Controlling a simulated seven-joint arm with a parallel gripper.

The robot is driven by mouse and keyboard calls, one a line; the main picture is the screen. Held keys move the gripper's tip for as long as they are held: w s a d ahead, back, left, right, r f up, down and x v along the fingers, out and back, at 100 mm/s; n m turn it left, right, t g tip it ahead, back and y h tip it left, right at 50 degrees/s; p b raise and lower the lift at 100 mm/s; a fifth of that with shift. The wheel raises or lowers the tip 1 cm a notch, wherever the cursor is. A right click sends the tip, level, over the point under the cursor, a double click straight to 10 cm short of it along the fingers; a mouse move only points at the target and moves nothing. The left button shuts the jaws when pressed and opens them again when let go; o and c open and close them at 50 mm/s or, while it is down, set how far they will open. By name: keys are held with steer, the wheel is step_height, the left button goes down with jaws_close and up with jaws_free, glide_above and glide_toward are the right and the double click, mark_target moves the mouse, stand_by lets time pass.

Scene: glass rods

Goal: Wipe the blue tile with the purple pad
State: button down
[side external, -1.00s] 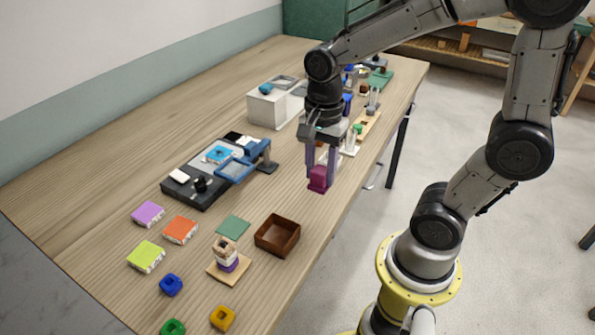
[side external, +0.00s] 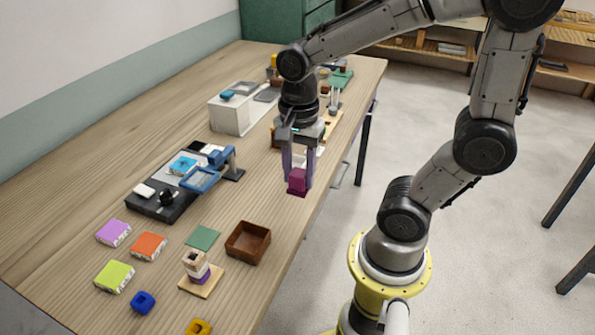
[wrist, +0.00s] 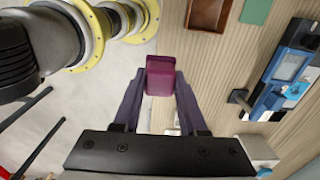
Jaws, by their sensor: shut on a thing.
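The purple pad (side external: 297,179), a magenta-purple block, is held between the fingertips of my gripper (side external: 298,170), which is shut on it. It also shows between the fingers in the wrist view (wrist: 160,78). The pad hangs above the right edge of the table, apart from the tile. The light blue tile (side external: 183,165) with white marks lies on a dark tray (side external: 146,203) left of my gripper. In the wrist view the tile (wrist: 293,91) is at the right edge, partly cut off or covered.
A blue-framed lens on an arm (side external: 201,179) stands beside the tile, close over the tray. A brown open box (side external: 248,239), a green square (side external: 203,237) and a stacked-ring stand (side external: 198,268) are nearer. A white box (side external: 229,116) stands behind. Purple, orange and lime tiles lie at left.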

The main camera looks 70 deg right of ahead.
steer(key=w+d+r, duration=0.2)
steer(key=w+r, duration=0.3)
steer(key=w, duration=0.6)
steer(key=w+d+r, duration=0.1)
steer(key=w+r, duration=0.5)
steer(key=w, duration=0.5)
steer(key=w+d+f, duration=0.2)
steer(key=w, duration=0.3)
steer(key=w+d+f, duration=0.2)
steer(key=w, duration=0.3)
steer(key=shift+w+d+f, duration=0.3)
steer(key=shift+w+f, duration=0.3)
steer(key=shift+f, duration=1.75)
steer(key=shift+w+d+f, duration=0.3)
steer(key=shift+w+f, duration=0.35)
steer(key=shift+f, duration=1.65)
steer(key=shift+w+d+f, duration=0.3)
steer(key=shift+w+f, duration=0.3)
steer(key=shift+f, duration=1.75)
steer(key=shift+a+f, duration=0.5)
steer(key=shift+f, duration=0.05)
steer(key=shift+a, duration=2.55)
steer(key=shift+d, duration=3)
steer(key=shift+d+r, duration=0.1)
steer(key=shift+r, duration=0.1)
step_height(320, 180, up, 8)
steer(key=shift+f, duration=0.15)
